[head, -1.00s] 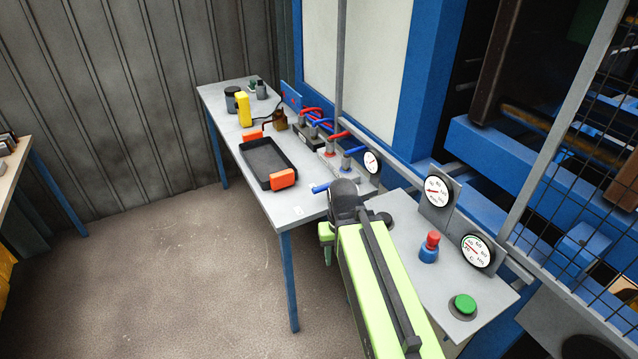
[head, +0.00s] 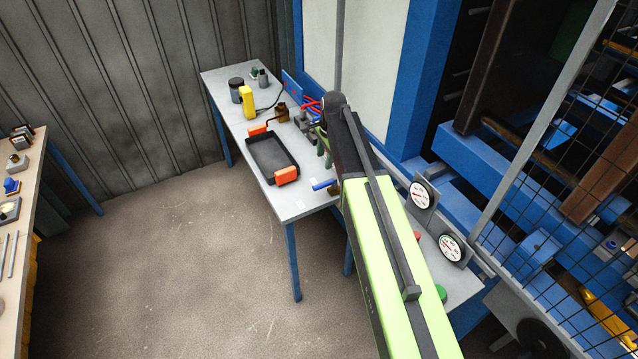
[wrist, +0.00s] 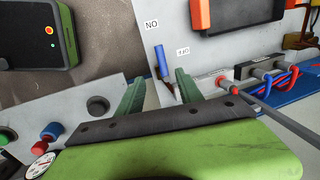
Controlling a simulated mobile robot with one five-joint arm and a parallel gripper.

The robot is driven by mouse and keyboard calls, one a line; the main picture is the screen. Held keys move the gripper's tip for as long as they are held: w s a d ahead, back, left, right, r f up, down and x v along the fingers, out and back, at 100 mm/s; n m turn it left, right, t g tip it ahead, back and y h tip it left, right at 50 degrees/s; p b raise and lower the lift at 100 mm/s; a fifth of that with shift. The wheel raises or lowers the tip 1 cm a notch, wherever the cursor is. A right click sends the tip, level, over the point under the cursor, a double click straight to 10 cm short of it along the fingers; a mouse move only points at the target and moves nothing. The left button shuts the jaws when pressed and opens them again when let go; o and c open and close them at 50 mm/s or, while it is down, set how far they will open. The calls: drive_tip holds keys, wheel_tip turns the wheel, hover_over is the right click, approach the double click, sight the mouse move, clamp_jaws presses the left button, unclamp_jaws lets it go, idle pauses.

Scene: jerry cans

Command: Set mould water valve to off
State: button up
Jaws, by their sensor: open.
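The valve's blue lever (head: 323,185) shows at the front edge of the bench, left of my arm; its brass body (head: 336,189) is partly covered by the arm. In the wrist view the lever (wrist: 161,62) points away from its brown body, towards the ON label (wrist: 152,24). The OFF label (wrist: 183,51) lies to its right. My gripper (wrist: 158,80) is open, with one green finger to the left of the lever and one to the right. Contact cannot be told. In the head view the gripper's fingers (head: 324,148) show beyond the lever, partly hidden by my arm.
A black tray (head: 250,157) with orange handles lies left of the lever. A manifold block with a red-tipped tap (wrist: 223,84) stands right of my gripper. Gauges (head: 420,195) and a green button (head: 441,292) are on the near panel. The floor (head: 200,270) is clear.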

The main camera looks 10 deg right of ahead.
sight(320, 185)
drive_tip(key=w+f+b, duration=0.1)
drive_tip(key=f+b, duration=0.4)
drive_tip(key=w+f+b, duration=0.1)
drive_tip(key=f+b, duration=0.4)
drive_tip(key=f, duration=0.1)
drive_tip(key=w+a+f+b, duration=0.1)
drive_tip(key=f+b, duration=0.4)
drive_tip(key=shift+f+b, duration=0.25)
drive_tip(key=shift+b, duration=0.1)
drive_tip(key=shift+r, duration=0.1)
drive_tip(key=c, duration=0.9)
clamp_jaws()
drive_tip(key=shift+s, duration=0.1)
drive_tip(key=shift+a, duration=0.35)
drive_tip(key=shift+d, duration=0.55)
